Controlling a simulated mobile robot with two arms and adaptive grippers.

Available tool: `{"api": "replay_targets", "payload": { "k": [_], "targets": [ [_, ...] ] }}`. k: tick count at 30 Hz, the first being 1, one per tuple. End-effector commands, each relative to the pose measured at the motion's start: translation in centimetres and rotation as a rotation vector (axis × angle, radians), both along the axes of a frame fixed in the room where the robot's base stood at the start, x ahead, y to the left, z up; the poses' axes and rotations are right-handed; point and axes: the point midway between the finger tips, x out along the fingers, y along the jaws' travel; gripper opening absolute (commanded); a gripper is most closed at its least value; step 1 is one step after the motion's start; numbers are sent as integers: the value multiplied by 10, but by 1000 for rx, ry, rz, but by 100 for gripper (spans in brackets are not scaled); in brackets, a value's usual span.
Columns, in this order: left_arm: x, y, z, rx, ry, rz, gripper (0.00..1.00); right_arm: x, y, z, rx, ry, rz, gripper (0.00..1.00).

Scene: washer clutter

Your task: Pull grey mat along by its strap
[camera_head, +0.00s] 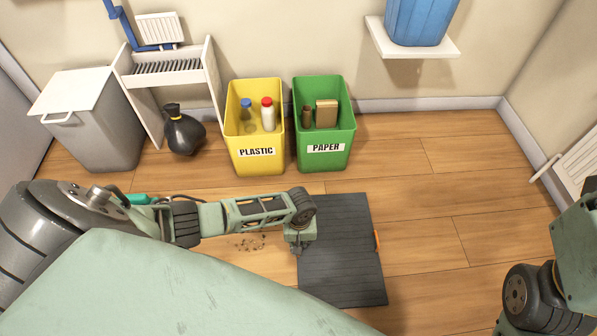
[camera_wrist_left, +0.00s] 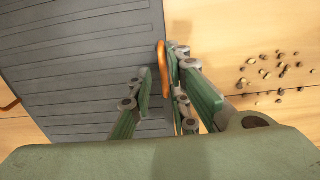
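The grey mat (camera_head: 345,255) lies flat on the wooden floor in front of my base; it fills the left part of the left wrist view (camera_wrist_left: 75,55). One orange strap (camera_wrist_left: 162,58) is at the mat edge by my left gripper. Another orange strap (camera_head: 376,240) is on the opposite edge. My left gripper (camera_wrist_left: 160,75) is open, its fingers on either side of the near strap, which looks to lie between them. Whether a finger touches it I cannot tell. In the head view this gripper (camera_head: 298,242) is at the mat's left edge. My right gripper is not in view.
Dark crumbs (camera_head: 250,243) lie on the floor left of the mat. A yellow plastic bin (camera_head: 256,155) and a green paper bin (camera_head: 325,152) stand behind it. A black bag (camera_head: 183,133) and grey bin (camera_head: 100,130) are farther left. Floor right of the mat is clear.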

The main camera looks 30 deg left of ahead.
Motion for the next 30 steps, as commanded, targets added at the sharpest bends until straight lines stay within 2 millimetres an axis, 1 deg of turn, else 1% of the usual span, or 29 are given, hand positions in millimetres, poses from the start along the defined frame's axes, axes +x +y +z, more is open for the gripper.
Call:
{"api": "replay_targets", "payload": {
  "k": [1, 3, 11, 14, 16, 20, 30],
  "targets": [
    [0, 1, 0, 2, 1, 0, 24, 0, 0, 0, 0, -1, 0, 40],
    [-1, 1, 0, 2, 2, 0, 27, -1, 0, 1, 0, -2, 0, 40],
    [-2, 2, 0, 5, 5, 0, 27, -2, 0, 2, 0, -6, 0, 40],
    [-2, 2, 3, 4, 4, 0, 27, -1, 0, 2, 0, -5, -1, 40],
    [-1, 2, 9, 4, 4, 0, 27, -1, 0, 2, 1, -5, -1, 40],
    [-2, 3, 28, 4, 3, -1, 27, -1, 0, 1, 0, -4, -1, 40],
    [-1, 2, 94, 3, 2, -1, 27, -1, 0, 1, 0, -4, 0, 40]
  ]
}}
